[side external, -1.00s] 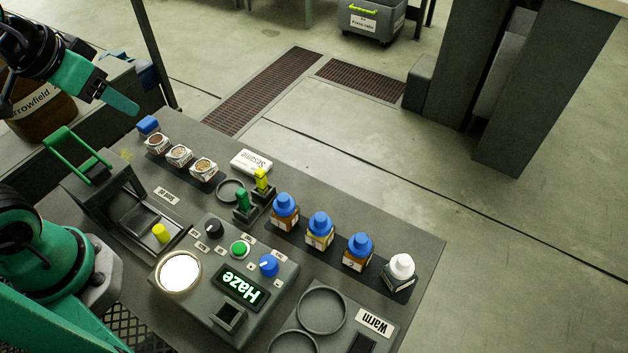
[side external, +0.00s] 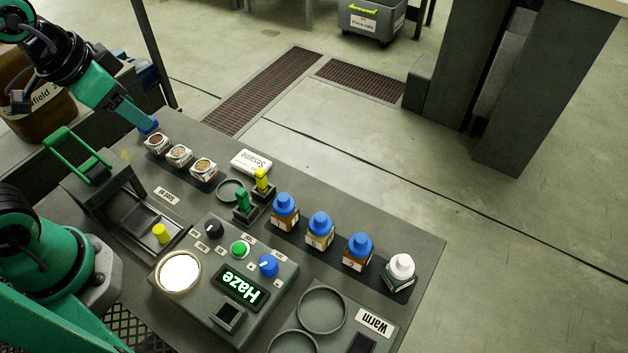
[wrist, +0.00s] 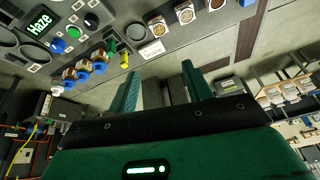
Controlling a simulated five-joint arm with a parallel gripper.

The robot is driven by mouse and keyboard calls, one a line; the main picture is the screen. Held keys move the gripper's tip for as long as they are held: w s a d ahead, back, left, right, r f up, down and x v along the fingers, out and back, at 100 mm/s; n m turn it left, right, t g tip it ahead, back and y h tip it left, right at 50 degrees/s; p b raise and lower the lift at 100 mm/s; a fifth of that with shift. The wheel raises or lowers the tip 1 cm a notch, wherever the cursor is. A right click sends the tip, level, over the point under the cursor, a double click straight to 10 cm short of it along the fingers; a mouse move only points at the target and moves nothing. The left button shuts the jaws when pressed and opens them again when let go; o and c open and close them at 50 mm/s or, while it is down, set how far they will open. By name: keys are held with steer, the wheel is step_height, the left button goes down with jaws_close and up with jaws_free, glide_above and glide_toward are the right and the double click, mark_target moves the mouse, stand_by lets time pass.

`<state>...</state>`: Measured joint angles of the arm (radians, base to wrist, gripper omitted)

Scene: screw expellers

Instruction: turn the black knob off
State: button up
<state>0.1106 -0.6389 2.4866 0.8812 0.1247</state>
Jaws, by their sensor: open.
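The black knob (side external: 215,229) stands on the grey control panel (side external: 196,308), beside the green button (side external: 240,249). It also shows in the wrist view (wrist: 91,21), at the upper left. Its pointer direction is too small to read. My gripper (side external: 146,121) is at the upper left of the side view, by the far end of the bench and well away from the knob. In the wrist view both fingers of my gripper (wrist: 159,72) are spread with nothing between them. The display (side external: 240,288) reads "Haze".
A blue knob (side external: 268,266) and a round lit disc (side external: 180,272) share the panel. A yellow knob (side external: 161,233) stands to its left. Green (side external: 243,200) and yellow (side external: 262,181) levers, blue-capped bottles (side external: 319,228) and spice jars (side external: 179,155) line the bench behind.

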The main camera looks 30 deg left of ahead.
steer(key=d+f+m+g, duration=0.2)
steer(key=d+f+m, duration=0.3)
steer(key=d+m, duration=0.15)
steer(key=m+g, duration=0.2)
steer(key=m, duration=0.5)
glide_above(212, 226)
step_height(212, 226, down, 6)
steer(key=shift+s+f, duration=0.1)
steer(key=shift+s, duration=0.05)
steer(key=shift+w+f, duration=0.2)
steer(key=shift+f, duration=3.7)
steer(key=c, duration=1)
